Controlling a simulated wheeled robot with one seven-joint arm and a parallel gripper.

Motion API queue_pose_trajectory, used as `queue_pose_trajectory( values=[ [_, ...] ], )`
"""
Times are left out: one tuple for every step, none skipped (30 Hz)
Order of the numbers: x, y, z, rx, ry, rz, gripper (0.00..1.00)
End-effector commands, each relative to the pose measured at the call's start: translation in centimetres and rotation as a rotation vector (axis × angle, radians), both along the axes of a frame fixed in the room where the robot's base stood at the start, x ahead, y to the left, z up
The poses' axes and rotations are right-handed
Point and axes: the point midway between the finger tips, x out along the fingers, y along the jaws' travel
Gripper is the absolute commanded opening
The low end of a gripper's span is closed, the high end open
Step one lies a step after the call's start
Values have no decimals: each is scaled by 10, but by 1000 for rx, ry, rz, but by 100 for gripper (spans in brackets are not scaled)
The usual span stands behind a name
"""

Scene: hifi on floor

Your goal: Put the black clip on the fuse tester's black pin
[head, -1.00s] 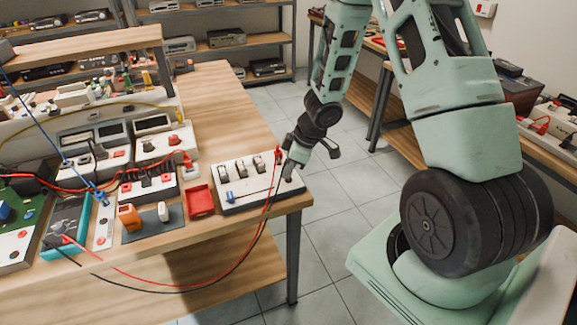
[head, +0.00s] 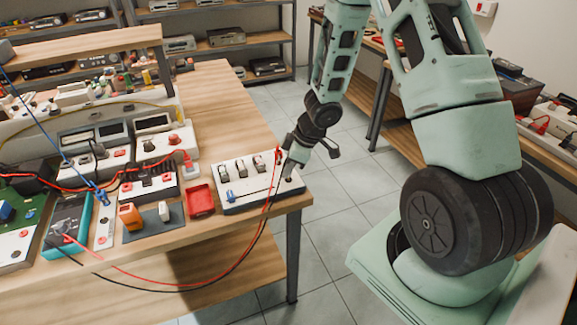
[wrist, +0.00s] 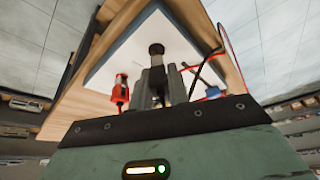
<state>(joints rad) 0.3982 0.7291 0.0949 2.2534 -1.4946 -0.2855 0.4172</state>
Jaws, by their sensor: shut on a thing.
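The fuse tester (head: 262,193) is a white panel at the table's front right corner, with several fuse holders and a blue lever. A red clip (head: 278,156) stands at its far right side and also shows in the wrist view (wrist: 121,92). My gripper (head: 290,171) is over the tester's right end. In the wrist view its grey fingers (wrist: 160,88) are shut on the black clip (wrist: 157,72), low at the panel. The black pin is not clearly distinguishable from the clip, so I cannot tell whether they are joined.
Red and black leads (head: 235,270) hang in a loop past the table's front edge. A red tray (head: 200,200) lies left of the tester. Other instruments crowd the left. The wooden table (head: 215,100) is clear behind the tester.

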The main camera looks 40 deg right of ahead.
Motion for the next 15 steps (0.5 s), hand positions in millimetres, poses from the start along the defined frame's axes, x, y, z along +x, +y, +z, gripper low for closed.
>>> queue_pose_trajectory(
  values=[
    [0, 0, 0, 0, 0, 0, 1],
    [0, 0, -1, 0, 0, 0, 1],
    [0, 0, -1, 0, 0, 0, 1],
    [0, 0, -1, 0, 0, 0, 1],
    [0, 0, -2, 0, 0, 0, 1],
    [0, 0, -2, 0, 0, 0, 1],
    [0, 0, -3, 0, 0, 0, 1],
    [0, 0, -3, 0, 0, 0, 1],
    [0, 0, -3, 0, 0, 0, 1],
    [0, 0, -4, 0, 0, 0, 1],
    [0, 0, -4, 0, 0, 0, 1],
    [0, 0, -5, 0, 0, 0, 1],
    [0, 0, -5, 0, 0, 0, 1],
    [0, 0, -5, 0, 0, 0, 1],
    [0, 0, -6, 0, 0, 1, 1]
  ],
)
